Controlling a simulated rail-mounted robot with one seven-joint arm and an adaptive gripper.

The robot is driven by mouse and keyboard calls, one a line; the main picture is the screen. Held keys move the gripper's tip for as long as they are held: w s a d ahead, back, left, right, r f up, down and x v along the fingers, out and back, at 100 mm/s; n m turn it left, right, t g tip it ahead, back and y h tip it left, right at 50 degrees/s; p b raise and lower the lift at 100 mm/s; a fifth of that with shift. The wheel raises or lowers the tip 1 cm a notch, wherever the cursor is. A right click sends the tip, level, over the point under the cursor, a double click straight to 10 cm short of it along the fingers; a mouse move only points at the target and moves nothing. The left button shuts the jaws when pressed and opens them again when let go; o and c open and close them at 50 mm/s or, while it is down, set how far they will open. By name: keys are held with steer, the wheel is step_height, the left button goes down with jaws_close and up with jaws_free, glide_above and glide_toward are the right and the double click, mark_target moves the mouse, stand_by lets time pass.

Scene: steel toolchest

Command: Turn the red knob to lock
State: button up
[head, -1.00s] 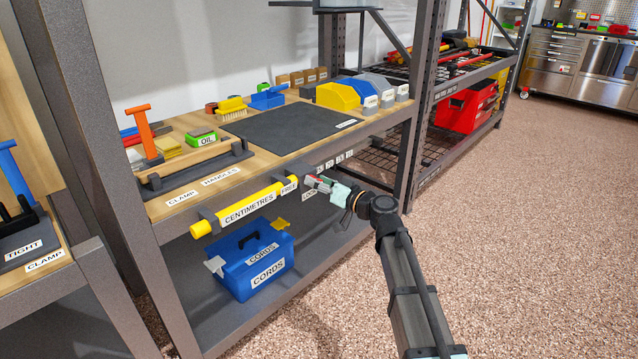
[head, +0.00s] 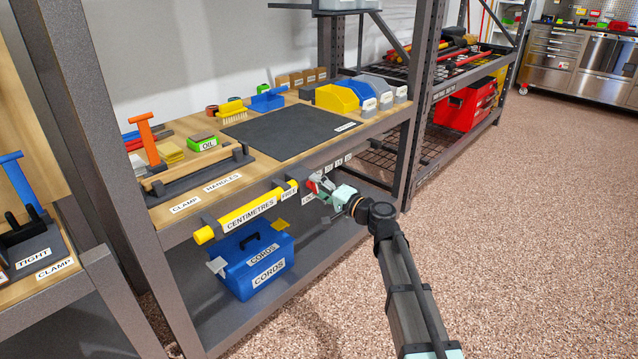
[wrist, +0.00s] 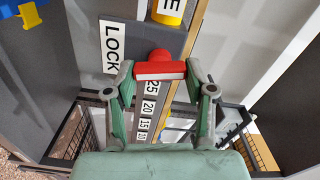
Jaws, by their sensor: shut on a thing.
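The red knob (wrist: 160,66) has a bar-shaped grip with a pale front face and sits on the dark front edge of the shelf. My gripper (wrist: 160,72) is shut on it, one finger at each end of the bar. In the wrist view the bar lies nearly level across the picture. The LOCK label (wrist: 112,46) is to the left of the knob. In the head view the red knob (head: 314,184) shows at the tip of my gripper (head: 322,187), partly hidden by the fingers.
A yellow tube (head: 228,226) marked CENTIMETRES lies in brackets along the shelf front, left of the knob. A label ending in E (wrist: 172,5) is above the knob. Number labels (wrist: 148,107) run below it. A blue CORDS box (head: 240,271) stands on the lower shelf.

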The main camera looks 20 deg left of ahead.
steer(key=shift+m+p, duration=0.7)
steer(key=shift+m, duration=0.5)
steer(key=o, duration=1.2)
steer(key=shift+c, duration=0.2)
steer(key=v, duration=1.2)
